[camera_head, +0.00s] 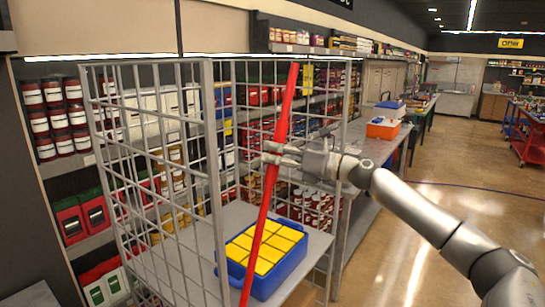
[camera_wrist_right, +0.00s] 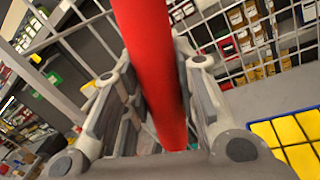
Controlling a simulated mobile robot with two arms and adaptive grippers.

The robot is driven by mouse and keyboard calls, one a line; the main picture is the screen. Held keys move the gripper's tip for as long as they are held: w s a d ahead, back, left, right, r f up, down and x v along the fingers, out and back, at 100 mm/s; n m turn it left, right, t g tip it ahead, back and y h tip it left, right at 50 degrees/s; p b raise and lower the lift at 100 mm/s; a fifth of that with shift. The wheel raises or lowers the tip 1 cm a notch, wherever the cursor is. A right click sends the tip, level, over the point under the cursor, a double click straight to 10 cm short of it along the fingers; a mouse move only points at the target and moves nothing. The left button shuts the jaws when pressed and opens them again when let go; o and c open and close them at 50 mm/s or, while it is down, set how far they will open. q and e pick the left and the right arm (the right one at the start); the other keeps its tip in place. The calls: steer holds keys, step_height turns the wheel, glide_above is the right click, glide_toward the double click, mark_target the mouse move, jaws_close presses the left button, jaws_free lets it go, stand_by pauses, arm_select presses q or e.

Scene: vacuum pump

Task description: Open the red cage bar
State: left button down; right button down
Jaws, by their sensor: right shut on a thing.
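The red cage bar (camera_head: 277,150) slants across the open front of the wire cage (camera_head: 213,170) in the head view, its top leaning right and its lower end running out at the bottom edge. My right gripper (camera_head: 272,154) is at the bar's middle, reaching in from the right, shut on it. In the right wrist view the bar (camera_wrist_right: 150,55) passes between the two fingers of my right gripper (camera_wrist_right: 160,120). Whether either bar end touches the cage cannot be told. My left gripper is not in view.
Inside the cage a blue crate (camera_head: 282,283) with yellow blocks (camera_head: 262,247) sits on a grey shelf, behind the bar. Stocked shelves (camera_head: 60,118) stand behind. An orange box (camera_head: 383,129) is on a bench further back. The floor at right is open.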

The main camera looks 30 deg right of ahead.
stand_by(0.3)
steer(key=c, duration=1.1)
jaws_free()
steer(key=shift+c, duration=0.2)
steer(key=v, duration=0.7)
steer(key=shift+s+d+f, duration=0.1)
steer(key=shift+s+d, duration=0.05)
steer(key=shift+s, duration=0.05)
